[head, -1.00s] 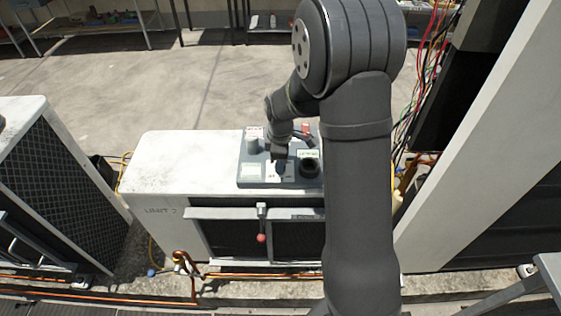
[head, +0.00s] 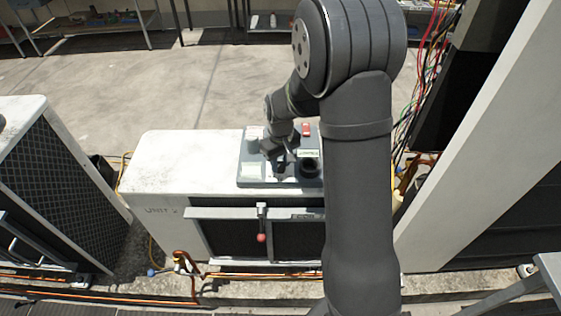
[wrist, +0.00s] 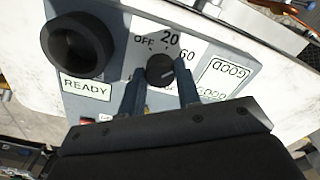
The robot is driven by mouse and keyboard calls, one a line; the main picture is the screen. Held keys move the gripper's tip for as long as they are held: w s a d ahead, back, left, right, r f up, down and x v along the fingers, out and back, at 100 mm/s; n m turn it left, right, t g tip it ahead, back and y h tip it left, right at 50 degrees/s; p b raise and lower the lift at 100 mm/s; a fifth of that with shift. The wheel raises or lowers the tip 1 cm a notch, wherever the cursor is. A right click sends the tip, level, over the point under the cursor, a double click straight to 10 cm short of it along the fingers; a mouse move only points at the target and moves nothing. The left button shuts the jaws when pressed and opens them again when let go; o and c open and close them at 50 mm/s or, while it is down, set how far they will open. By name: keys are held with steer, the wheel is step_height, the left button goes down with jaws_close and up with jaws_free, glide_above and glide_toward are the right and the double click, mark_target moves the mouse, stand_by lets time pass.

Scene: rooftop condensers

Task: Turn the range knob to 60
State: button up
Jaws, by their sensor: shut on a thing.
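The range knob (wrist: 160,68) is a dark round knob on a white dial plate (wrist: 150,25), with OFF, 20 and 60 printed around it. A short pale line on the knob points to the right and slightly up, roughly towards the 60; the exact alignment is hard to tell. My gripper (wrist: 160,80) has one blue-grey finger on each side of the knob and is shut on it. In the head view my gripper (head: 281,166) is down at the grey control panel (head: 250,181), and the knob is mostly hidden there.
A large black round part (wrist: 77,45) stands close left of the knob, above a READY label (wrist: 86,85). A red part (head: 306,129) sits at the panel's back. The panel is on a white condenser (head: 180,165); its top is clear to the left.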

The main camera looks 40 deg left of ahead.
mark_target(280, 164)
steer(key=shift+m, duration=1)
steer(key=o, duration=1)
step_height(280, 164, up, 18)
steer(key=shift+f, duration=0.25)
step_height(280, 164, down, 18)
steer(key=shift+r, duration=0.25)
